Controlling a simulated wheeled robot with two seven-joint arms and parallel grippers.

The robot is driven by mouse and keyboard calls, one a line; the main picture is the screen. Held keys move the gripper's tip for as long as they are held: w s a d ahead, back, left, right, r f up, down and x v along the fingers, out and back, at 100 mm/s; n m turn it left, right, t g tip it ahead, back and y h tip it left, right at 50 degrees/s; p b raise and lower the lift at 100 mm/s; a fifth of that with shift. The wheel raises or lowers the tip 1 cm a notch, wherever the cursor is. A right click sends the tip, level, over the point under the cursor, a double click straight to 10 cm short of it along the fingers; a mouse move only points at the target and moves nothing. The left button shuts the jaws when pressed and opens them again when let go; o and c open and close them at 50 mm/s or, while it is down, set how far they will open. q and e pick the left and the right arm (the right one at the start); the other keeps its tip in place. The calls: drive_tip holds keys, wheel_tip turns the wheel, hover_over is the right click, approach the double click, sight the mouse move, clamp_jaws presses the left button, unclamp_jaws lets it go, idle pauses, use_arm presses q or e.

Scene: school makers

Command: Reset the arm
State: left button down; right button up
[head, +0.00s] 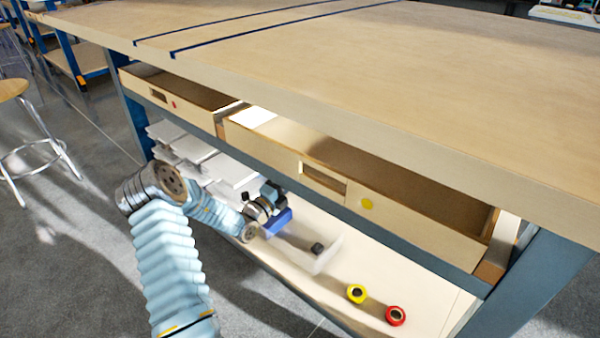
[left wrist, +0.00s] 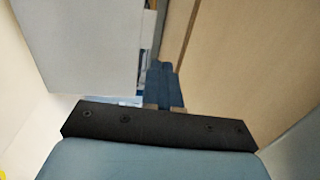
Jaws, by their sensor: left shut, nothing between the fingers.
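My left arm comes in from the left in the head view, and its gripper end (head: 268,204) is below the open drawers, over the lower shelf. Its fingertips are hard to make out there. In the left wrist view the left gripper (left wrist: 162,85) shows two blue-grey fingers closed together with nothing between them. A pale wooden panel is to the right of the fingers and a white surface to the left; I cannot tell whether they touch either. My right gripper is not in view.
The left drawer (head: 168,98) and right drawer (head: 395,208) stand open under the workbench top (head: 400,60). A stool (head: 14,88) stands left.

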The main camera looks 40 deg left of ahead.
use_arm(q)
drive_tip(key=shift+s+a, duration=0.1)
drive_tip(key=shift+s, duration=1.45)
drive_tip(key=s+d+f+m+g+h, duration=0.1)
drive_tip(key=d+f+m+g+h, duration=0.4)
drive_tip(key=d, duration=0.5)
drive_tip(key=s+d+f+m+g+h, duration=0.25)
drive_tip(key=d+m, duration=0.35)
drive_tip(key=d, duration=0.3)
drive_tip(key=s+d+f+n+g+y, duration=0.1)
drive_tip(key=s+d+f+n+g, duration=0.2)
drive_tip(key=n, duration=0.7)
drive_tip(key=s+d+f+n+g+y, duration=0.2)
drive_tip(key=s+d+f+n+g, duration=0.2)
drive_tip(key=s+d+f+n, duration=0.3)
drive_tip(key=s+d+f+n+g+y, duration=0.1)
drive_tip(key=s+d+f+n+g, duration=0.3)
drive_tip(key=s+n, duration=0.7)
drive_tip(key=d+f+n, duration=0.1)
drive_tip(key=d+n, duration=0.1)
drive_tip(key=n, duration=0.1)
drive_tip(key=shift+s+d+n+y, duration=0.3)
drive_tip(key=shift+y, duration=0.05)
